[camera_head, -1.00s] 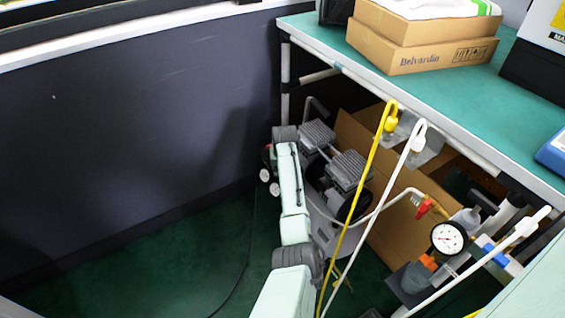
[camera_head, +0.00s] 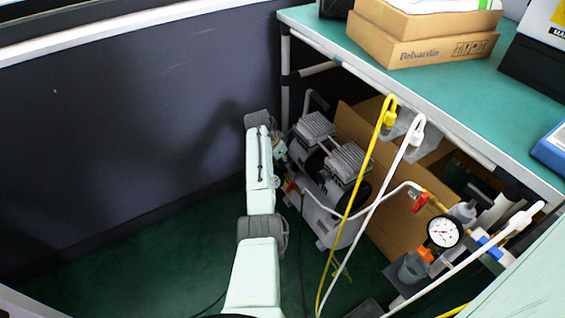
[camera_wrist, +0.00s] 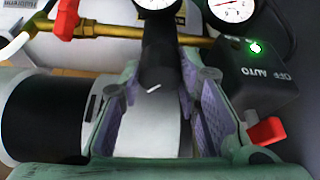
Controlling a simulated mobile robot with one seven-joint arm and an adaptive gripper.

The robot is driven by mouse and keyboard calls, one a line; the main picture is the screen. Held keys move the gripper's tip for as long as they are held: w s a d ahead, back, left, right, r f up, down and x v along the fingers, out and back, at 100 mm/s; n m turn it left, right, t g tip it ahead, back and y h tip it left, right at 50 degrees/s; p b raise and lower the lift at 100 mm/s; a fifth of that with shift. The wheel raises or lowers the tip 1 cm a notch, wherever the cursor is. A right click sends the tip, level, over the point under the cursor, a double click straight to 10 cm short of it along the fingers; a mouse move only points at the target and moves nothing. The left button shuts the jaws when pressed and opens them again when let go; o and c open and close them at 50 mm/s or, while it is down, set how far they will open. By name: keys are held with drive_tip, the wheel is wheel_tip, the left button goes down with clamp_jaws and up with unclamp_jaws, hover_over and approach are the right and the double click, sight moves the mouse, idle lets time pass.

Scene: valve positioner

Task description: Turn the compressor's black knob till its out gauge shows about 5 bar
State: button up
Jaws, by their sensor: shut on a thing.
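The compressor (camera_head: 343,163), grey with two finned heads, stands on the floor under the bench in the head view. My arm hides its knob and most of its gauge side there. In the wrist view the black knob (camera_wrist: 157,62), with a short white mark on its end, is between the two fingers of my gripper (camera_wrist: 160,76), which is shut on it. A white gauge (camera_wrist: 157,4) above the knob is cut off by the top edge. A second white gauge (camera_wrist: 232,8) is at upper right. I cannot read the out pressure on either, nor tell which is the out gauge.
A black switch box (camera_wrist: 255,78) marked OFF and AUTO, with a green light and red lever (camera_wrist: 266,131), is close right of my gripper. A red valve handle (camera_wrist: 66,18) and brass pipe are left. Yellow (camera_head: 357,200) and white hoses hang before the compressor.

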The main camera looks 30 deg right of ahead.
drive_tip(key=m+g+b, duration=0.1)
drive_tip(key=m+b, duration=0.1)
drive_tip(key=shift+f+m+b, duration=0.15)
drive_tip(key=shift+m+b, duration=0.2)
drive_tip(key=shift+m, duration=0.05)
drive_tip(key=shift+m+b, duration=0.55)
drive_tip(key=shift+m, duration=0.05)
drive_tip(key=shift+g, duration=0.3)
drive_tip(key=o, duration=0.9)
drive_tip(key=shift+c, duration=0.2)
drive_tip(key=shift+r, duration=0.2)
drive_tip(key=v, duration=1.1)
drive_tip(key=shift+r, duration=0.4)
drive_tip(key=shift+w+a, duration=0.1)
drive_tip(key=shift+a, duration=0.05)
